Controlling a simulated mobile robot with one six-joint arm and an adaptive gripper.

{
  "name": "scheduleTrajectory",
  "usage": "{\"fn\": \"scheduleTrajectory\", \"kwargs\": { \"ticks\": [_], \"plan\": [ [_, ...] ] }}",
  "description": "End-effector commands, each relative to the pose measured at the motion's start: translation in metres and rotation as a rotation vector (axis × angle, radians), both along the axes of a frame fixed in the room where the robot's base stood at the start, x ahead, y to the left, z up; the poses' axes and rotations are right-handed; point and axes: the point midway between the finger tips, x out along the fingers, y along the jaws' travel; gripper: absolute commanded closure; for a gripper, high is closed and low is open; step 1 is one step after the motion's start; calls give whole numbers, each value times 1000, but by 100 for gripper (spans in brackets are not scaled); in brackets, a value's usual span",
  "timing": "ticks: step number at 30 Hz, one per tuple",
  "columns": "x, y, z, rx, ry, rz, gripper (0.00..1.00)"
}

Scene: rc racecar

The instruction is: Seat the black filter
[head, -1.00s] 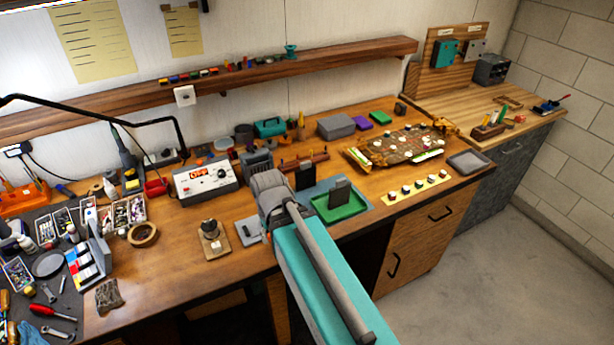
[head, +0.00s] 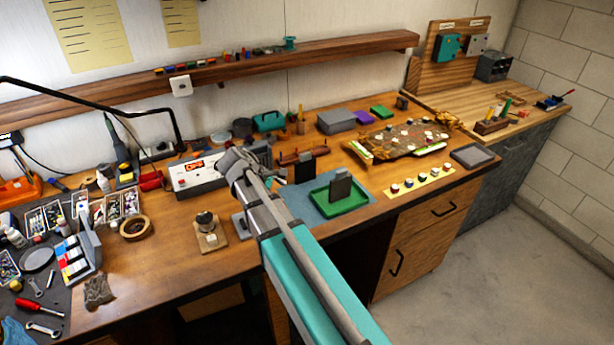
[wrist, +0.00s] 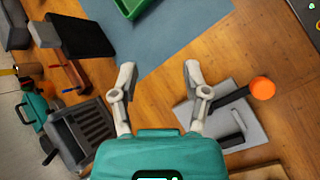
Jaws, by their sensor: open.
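My gripper (wrist: 158,75) is open, with nothing between its fingers, above the wooden bench in the wrist view. In the head view my arm hides the fingertips. I cannot tell for certain which thing is the black filter. A dark grey upright piece (head: 341,185) stands in the green tray (head: 322,205).
A grey plate (wrist: 205,118) with a black lever and orange knob (wrist: 262,88) lies right of my fingers. A slotted grey box (wrist: 85,135) stands at left. Bare bench (head: 155,270) lies front left.

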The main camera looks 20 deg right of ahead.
Motion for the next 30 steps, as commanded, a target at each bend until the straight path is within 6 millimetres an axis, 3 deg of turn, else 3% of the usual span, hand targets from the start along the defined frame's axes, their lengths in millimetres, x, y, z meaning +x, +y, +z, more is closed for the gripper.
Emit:
{"fn": "scheduleTrajectory", "kwargs": {
  "ticks": [1, 3, 12, 18, 30],
  "plan": [
    [21, -3, -4, -63, 48, 60, 40],
    [39, -8, 0, -153, 124, 139, 40],
    [100, -14, 26, -465, 440, 360, 40],
    [114, -13, 37, -551, 544, 404, 40],
    [115, -14, 39, -561, 559, 410, 40]
  ]
}}
